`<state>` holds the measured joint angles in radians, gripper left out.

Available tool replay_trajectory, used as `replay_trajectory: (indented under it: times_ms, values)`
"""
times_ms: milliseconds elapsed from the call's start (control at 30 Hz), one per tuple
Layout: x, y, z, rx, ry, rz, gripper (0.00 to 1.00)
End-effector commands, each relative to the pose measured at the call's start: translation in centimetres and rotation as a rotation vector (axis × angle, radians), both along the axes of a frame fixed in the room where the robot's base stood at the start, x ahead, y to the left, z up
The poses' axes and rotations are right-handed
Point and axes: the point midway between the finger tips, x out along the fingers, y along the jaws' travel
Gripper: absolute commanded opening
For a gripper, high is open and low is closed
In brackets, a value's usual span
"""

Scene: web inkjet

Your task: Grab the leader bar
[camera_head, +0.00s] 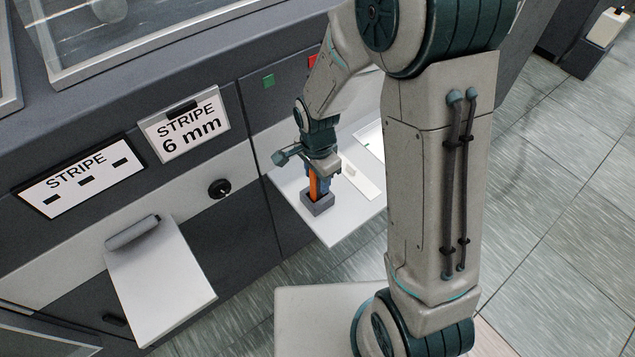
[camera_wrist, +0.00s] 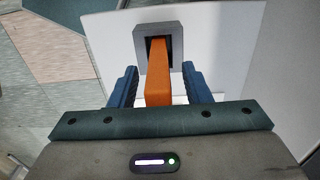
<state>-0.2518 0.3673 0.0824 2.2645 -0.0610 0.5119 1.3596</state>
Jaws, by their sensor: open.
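The leader bar, an orange upright bar (camera_head: 313,186), stands in a small grey socket block (camera_head: 319,204) on a white shelf (camera_head: 335,228). In the wrist view the bar (camera_wrist: 158,84) rises from the dark opening of the grey block (camera_wrist: 139,46) towards the camera. My gripper (camera_wrist: 160,86) is open, with one blue finger on each side of the bar. A gap shows between the bar and each finger. In the head view my gripper (camera_head: 319,184) points down over the block and hides the bar's top.
White pieces (camera_head: 360,178) lie on the shelf behind the bar. A machine front with a "STRIPE 6 mm" sign (camera_head: 185,125) and a black knob (camera_head: 219,189) stands left. A second white shelf (camera_head: 160,285) holds a grey roller (camera_head: 132,233).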

Motion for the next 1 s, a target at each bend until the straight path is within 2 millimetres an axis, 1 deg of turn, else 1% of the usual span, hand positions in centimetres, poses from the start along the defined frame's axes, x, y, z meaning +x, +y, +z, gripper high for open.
replay_trajectory:
  times_ms: [33,133,367,400,467,500,533,567,867,1000]
  values:
    - [-0.06,0.01,-0.52,-0.001,0.003,0.001,0.44]
    - [-0.05,0.02,-1.07,0.0,0.001,0.001,0.44]
    - [-0.03,0.04,-1.25,0.001,-0.001,0.001,0.44]
    - [-0.04,0.04,-1.24,0.001,-0.001,0.001,0.41]
    - [-0.04,0.04,-1.24,0.001,-0.001,0.001,0.24]
    - [-0.04,0.04,-1.23,0.001,-0.001,0.001,0.13]
    - [-0.04,0.04,-1.23,0.001,-0.001,0.001,0.05]
    - [-0.04,0.04,-1.23,0.001,-0.001,0.001,0.0]
    - [-0.01,0.04,-1.17,0.001,-0.001,0.001,0.0]
    - [0.01,0.03,-0.82,0.0,-0.002,0.001,0.0]
